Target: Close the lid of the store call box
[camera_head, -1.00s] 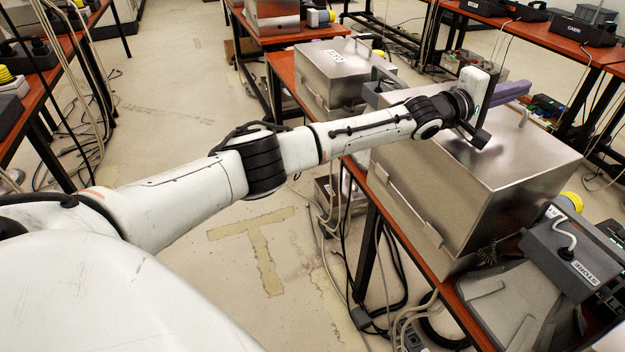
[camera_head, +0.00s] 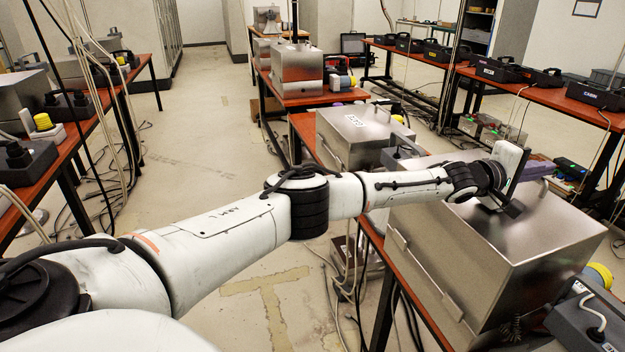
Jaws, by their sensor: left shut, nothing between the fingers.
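A large steel box (camera_head: 480,235) with a flat top and front latches stands on the red table at the right. Its top looks down and level, with a thin handle (camera_head: 545,187) at the back. A dark grey unit (camera_head: 585,318) stands beside it, cut off by the lower right edge; its label is hard to read now. I cannot tell which of these the task's name means. My left gripper (camera_head: 511,207) is shut and empty, over the steel box's top; whether it touches is unclear. My right gripper is out of view.
A second steel box (camera_head: 355,135) with a white label stands just behind on the table. A yellow dome (camera_head: 600,275) sits near the grey unit. Cables hang beneath the red table (camera_head: 375,242). Floor is open at the left, before another red table (camera_head: 90,125).

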